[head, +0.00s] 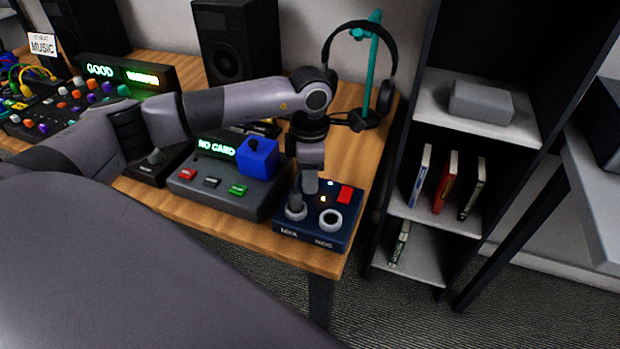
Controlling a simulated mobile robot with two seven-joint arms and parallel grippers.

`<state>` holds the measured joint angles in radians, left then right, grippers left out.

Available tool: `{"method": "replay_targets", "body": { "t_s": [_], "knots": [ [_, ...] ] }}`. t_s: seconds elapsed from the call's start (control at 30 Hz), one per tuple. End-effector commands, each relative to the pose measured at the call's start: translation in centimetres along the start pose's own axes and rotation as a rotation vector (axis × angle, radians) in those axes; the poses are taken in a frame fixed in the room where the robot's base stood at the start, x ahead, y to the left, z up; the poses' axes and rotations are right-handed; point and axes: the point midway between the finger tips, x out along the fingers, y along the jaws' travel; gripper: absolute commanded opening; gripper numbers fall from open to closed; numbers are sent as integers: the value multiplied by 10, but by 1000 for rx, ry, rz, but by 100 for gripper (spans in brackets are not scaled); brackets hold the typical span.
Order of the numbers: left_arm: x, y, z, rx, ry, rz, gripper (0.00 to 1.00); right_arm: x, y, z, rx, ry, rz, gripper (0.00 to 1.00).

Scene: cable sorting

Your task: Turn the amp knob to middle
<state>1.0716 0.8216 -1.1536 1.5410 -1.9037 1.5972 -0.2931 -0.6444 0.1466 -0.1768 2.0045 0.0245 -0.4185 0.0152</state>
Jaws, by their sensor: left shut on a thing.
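A dark blue box (288,230), which looks like the amp, sits at the right front corner of the wooden desk. It has two knobs with pale rings along its front, a red button and small lights. My left gripper (302,192) points down over the box and is shut on the left knob (296,212). The fingers hide much of this knob, so its pointer angle cannot be read. The right knob (330,220) stands free beside it. My right gripper is not in view.
Left of the box is a grey unit (222,197) reading "NO CARD", with a blue block (257,158) on it. Headphones hang on a teal stand (372,65) behind. A dark shelf (433,212) with books stands to the right. A mixer (75,108) is far left.

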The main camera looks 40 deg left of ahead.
Motion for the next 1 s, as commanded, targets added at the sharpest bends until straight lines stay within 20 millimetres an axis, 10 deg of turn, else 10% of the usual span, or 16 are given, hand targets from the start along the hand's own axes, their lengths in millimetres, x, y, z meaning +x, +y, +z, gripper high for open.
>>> {"method": "replay_targets", "body": {
  "t_s": [1.0],
  "knots": [
    [-2, 1, 1, 399, -4, 3, 0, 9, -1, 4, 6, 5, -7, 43]
  ]
}}
